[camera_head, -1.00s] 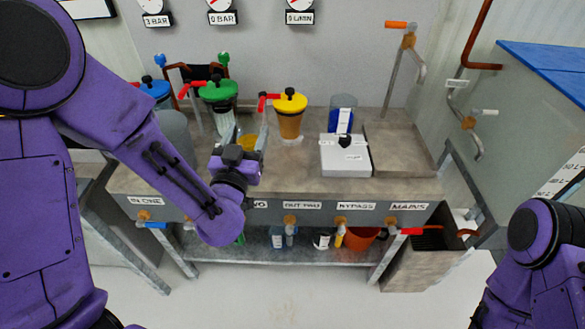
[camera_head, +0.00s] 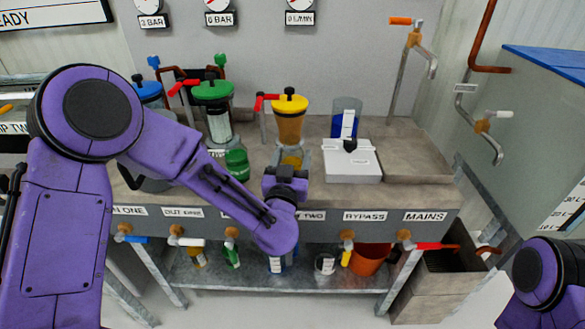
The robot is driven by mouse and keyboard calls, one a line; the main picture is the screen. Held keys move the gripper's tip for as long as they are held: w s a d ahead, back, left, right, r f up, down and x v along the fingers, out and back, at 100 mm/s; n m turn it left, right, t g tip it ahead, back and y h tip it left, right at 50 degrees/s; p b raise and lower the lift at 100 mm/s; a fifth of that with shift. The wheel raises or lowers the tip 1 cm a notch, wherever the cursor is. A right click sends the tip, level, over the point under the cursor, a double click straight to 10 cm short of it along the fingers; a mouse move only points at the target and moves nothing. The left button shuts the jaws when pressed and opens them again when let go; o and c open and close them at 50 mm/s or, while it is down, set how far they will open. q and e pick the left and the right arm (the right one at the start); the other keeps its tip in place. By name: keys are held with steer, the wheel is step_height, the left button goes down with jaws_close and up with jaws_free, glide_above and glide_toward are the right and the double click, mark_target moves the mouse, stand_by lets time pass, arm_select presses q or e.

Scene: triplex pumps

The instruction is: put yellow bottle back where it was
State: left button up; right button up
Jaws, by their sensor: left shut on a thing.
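A yellow bottle (camera_head: 291,161) is between the grey fingers of my left gripper (camera_head: 290,157), which is shut on it. Only a small yellow part shows; my purple wrist hides the rest. They are at the bench, just in front of the yellow-lidded pump canister (camera_head: 289,122). I cannot tell whether the bottle touches the bench top. My right gripper is out of view; only part of my right arm shows at the lower right.
A green bottle (camera_head: 237,163) stands on the bench left of my gripper. A grey-white box (camera_head: 350,163) and a clear beaker with blue (camera_head: 345,119) are to the right. The lower shelf (camera_head: 300,279) holds several bottles and an orange bucket (camera_head: 369,259). Valve handles line the front.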

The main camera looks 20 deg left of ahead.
arm_select(q)
steer(key=shift+r, duration=0.1)
steer(key=shift+s, duration=0.1)
steer(key=o, duration=1.4)
